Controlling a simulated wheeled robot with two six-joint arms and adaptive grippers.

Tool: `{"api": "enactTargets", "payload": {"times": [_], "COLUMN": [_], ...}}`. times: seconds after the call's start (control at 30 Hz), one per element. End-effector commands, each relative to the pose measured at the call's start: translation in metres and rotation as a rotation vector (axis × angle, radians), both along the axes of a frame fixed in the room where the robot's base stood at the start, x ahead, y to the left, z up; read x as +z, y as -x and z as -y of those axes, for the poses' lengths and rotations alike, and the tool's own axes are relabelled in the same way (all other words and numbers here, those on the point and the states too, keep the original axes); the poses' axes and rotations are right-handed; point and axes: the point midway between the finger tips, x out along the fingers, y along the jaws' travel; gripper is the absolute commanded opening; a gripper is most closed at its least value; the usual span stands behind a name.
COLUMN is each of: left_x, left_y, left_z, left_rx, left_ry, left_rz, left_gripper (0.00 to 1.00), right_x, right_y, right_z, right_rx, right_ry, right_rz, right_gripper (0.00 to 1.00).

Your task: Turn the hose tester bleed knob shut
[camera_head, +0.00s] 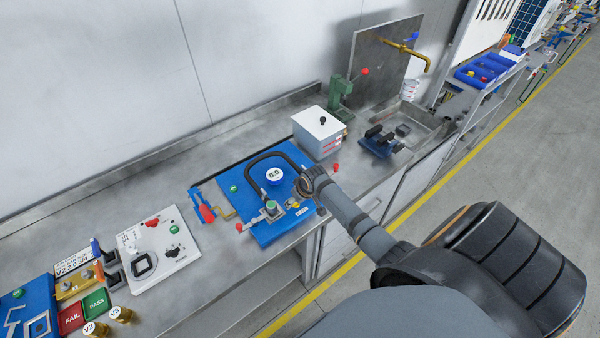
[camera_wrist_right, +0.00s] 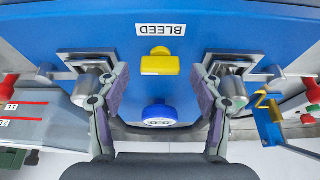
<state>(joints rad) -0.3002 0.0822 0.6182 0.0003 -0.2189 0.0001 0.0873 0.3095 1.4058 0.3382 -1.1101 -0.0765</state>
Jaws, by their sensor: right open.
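The yellow bleed knob (camera_wrist_right: 161,62) stands on the blue panel of the hose tester (camera_wrist_right: 250,28), just below a white BLEED label (camera_wrist_right: 160,29) in the right wrist view. My right gripper (camera_wrist_right: 161,80) is open, with its two fingers spread to the left and right of the knob's line and a gap on each side. The fingers do not appear to touch the knob. In the head view my right gripper (camera_head: 308,188) is over the right part of the hose tester (camera_head: 272,236), and the knob is hard to make out. My left gripper is not in view.
A round blue gauge (camera_head: 274,175) reading 0.0 and a black hose (camera_head: 262,157) are close to my gripper. Metal fittings flank the knob in the wrist view.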

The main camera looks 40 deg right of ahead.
Motion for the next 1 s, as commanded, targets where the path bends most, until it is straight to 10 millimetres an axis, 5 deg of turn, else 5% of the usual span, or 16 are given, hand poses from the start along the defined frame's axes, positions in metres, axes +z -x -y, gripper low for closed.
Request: {"api": "enactTargets", "payload": {"times": [0.5, 1.0], "left_x": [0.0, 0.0], "left_y": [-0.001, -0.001], "left_z": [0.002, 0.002], "left_rx": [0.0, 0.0], "left_ry": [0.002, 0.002], "left_rz": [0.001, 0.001], "left_gripper": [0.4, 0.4], "right_x": [0.096, 0.102], "right_y": [0.04, 0.043], "right_z": [0.001, 0.0], "right_rx": [0.001, -0.001], "right_ry": [0.002, -0.001], "right_rz": [0.001, -0.001], "right_gripper": [0.66, 0.66]}}
